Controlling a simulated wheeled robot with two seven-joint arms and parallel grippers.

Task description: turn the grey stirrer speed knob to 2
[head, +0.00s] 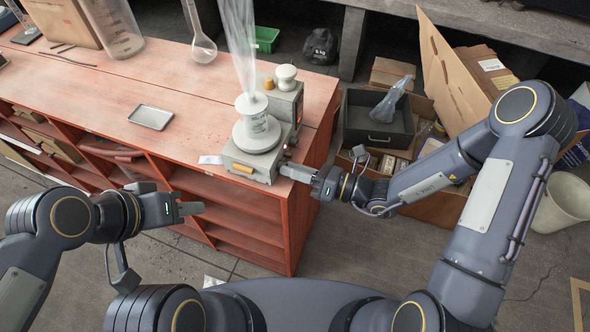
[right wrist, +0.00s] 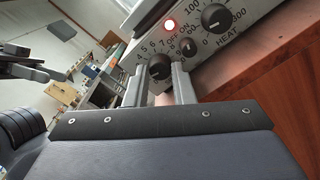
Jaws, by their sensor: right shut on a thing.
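My right gripper (right wrist: 166,80) is shut on the dark grey knob, one finger on each side. I cannot read where its pointer stands. My left gripper (head: 190,205) is empty and open, in front of the bench, away from the stirrer.
A dark box (head: 379,133) and cardboard cartons (head: 392,72) stand right of the bench.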

